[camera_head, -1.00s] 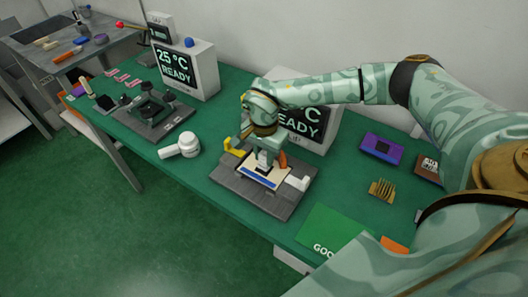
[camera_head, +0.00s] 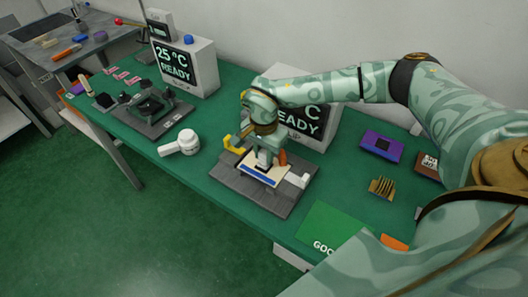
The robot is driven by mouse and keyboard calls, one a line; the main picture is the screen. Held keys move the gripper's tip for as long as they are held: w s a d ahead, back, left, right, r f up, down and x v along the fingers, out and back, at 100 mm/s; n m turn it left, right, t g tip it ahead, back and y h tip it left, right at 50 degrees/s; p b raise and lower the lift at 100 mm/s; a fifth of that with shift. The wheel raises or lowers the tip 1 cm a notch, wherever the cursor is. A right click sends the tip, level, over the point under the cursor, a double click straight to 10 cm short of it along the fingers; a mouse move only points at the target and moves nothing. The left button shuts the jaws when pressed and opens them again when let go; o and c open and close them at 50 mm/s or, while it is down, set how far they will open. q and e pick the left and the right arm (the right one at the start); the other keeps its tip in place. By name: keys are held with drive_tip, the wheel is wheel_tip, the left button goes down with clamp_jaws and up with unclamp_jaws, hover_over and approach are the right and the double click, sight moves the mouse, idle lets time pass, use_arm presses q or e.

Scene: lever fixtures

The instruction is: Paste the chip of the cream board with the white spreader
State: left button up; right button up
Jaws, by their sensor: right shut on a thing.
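The cream board (camera_head: 277,178) lies in a dark grey fixture (camera_head: 258,196) near the front edge of the green bench. It has a blue strip along its front side. My right gripper (camera_head: 265,160) comes down over the board's middle and back and hides the chip. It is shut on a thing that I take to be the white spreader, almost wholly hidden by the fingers. I cannot tell whether its tip touches the chip. An orange piece (camera_head: 283,158) shows just right of the fingers. My left gripper is out of view.
A yellow clamp (camera_head: 232,146) and a white clamp (camera_head: 299,180) flank the board. A screen box (camera_head: 312,125) reading READY stands behind my forearm. A purple box (camera_head: 381,147), brown rack (camera_head: 382,188) and green mat (camera_head: 328,226) lie right.

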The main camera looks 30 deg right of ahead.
drive_tip(key=shift+s+d+r+p, duration=0.2)
drive_tip(key=shift+s+d+p, duration=0.25)
drive_tip(key=shift+p, duration=0.25)
drive_tip(key=shift+w+a+f, duration=0.15)
drive_tip(key=shift+w, duration=0.15)
drive_tip(key=shift+w+a+b, duration=0.3)
drive_tip(key=shift+w+b, duration=0.15)
drive_tip(key=shift+w, duration=0.25)
drive_tip(key=shift+s+p, duration=0.75)
drive_tip(key=shift+s, duration=0.35)
drive_tip(key=shift+w+f, duration=0.1)
